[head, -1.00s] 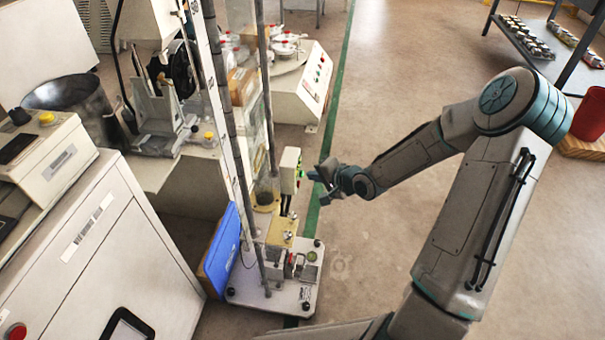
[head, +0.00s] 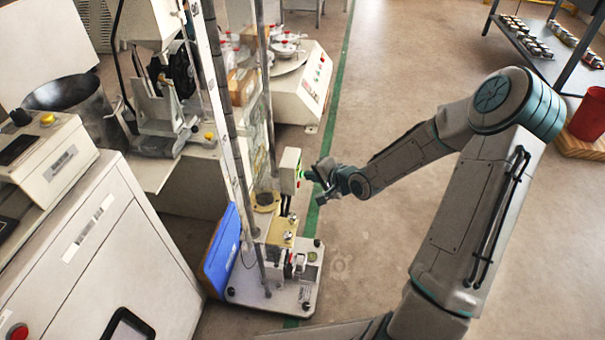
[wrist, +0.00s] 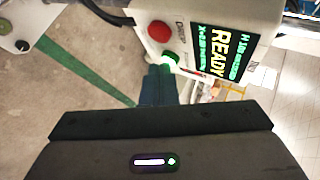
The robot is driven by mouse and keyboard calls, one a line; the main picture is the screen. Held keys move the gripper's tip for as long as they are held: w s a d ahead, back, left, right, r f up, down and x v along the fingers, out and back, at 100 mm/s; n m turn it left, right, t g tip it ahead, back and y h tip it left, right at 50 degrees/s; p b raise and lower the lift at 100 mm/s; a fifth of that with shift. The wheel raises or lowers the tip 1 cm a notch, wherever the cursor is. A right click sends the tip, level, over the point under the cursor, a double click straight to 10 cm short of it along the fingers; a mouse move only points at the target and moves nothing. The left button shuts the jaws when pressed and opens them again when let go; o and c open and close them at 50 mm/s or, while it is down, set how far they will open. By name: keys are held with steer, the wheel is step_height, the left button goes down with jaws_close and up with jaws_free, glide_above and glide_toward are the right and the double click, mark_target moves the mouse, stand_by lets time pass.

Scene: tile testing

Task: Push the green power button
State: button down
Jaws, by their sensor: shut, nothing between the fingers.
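The green button (wrist: 170,58) is on the face of a pale control box (wrist: 197,35), below a red button (wrist: 159,31) in the wrist view. Green light shows around it. My gripper (wrist: 160,75) is shut and empty, its fingertips right at the green button and covering its lower edge; I cannot tell whether they press it. A lit display (wrist: 219,50) beside the buttons reads "READY". In the head view the control box (head: 289,170) is on the upright test stand, with my gripper (head: 316,174) close at its right side and a small green glow between.
The stand's white base plate (head: 270,290) is on the floor below. A blue panel (head: 222,250) leans at its left. A white cabinet (head: 130,270) is on the left. The floor (head: 390,80) right of the green line is open. A red bucket (head: 590,115) is far right.

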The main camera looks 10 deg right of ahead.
steer(key=shift+a, duration=0.1)
stand_by(0.3)
steer(key=shift+s+d+p, duration=0.15)
steer(key=shift+d+p, duration=0.4)
steer(key=shift+p, duration=0.2)
steer(key=d+p, duration=0.1)
steer(key=d, duration=0.1)
steer(key=s+d+p, duration=0.1)
steer(key=p, duration=0.1)
steer(key=d+p, duration=0.2)
steer(key=shift+s+d, duration=0.35)
steer(key=shift+s, duration=0.05)
